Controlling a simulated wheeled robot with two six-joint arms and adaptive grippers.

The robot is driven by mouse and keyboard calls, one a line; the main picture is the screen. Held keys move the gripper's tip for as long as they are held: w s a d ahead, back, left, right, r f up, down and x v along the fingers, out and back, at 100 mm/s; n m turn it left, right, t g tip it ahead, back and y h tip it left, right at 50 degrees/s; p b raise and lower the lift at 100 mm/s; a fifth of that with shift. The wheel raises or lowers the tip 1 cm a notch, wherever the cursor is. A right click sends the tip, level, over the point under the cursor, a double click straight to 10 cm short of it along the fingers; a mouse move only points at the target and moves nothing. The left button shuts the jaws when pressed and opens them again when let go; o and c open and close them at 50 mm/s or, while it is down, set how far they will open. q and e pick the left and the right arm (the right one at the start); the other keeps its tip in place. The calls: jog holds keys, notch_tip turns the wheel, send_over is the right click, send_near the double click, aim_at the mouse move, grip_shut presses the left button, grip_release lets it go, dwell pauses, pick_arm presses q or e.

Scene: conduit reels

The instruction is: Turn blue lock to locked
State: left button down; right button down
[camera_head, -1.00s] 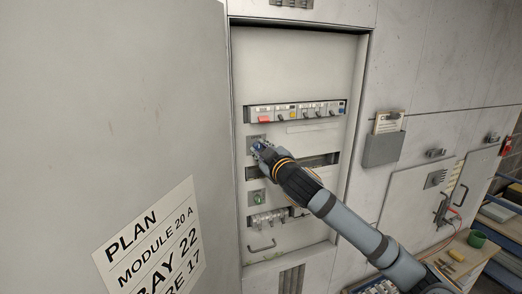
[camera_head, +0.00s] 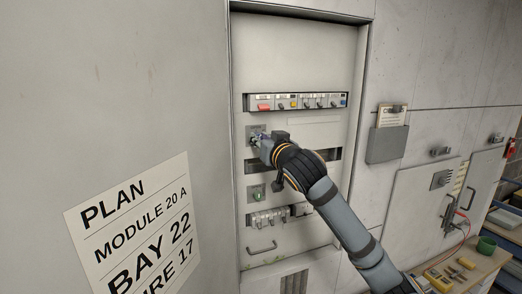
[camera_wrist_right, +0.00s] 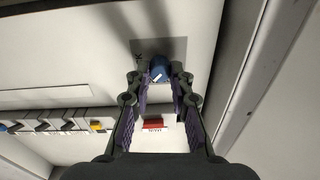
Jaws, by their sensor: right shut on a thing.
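The blue lock (camera_wrist_right: 160,65) is a round blue knob with a white mark, set on a grey plate (camera_head: 253,130) in the open cabinet. My right gripper (camera_wrist_right: 159,82) is shut on the blue lock, with one finger on each side of it in the wrist view. In the head view the right gripper (camera_head: 262,143) is at the lock's plate and hides most of the knob. The white mark looks slanted in the wrist view. My left gripper is not in view.
A breaker row (camera_head: 297,102) with a red switch (camera_head: 264,107) sits above the lock. The open door (camera_head: 110,90) fills the left side. A grey document holder (camera_head: 387,144) hangs at right.

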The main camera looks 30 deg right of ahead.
jog(key=shift+m+b, duration=3.85)
jog(key=shift+m, duration=1.05)
jog(key=c, duration=1.2)
grip_release()
jog(key=shift+h, duration=0.3)
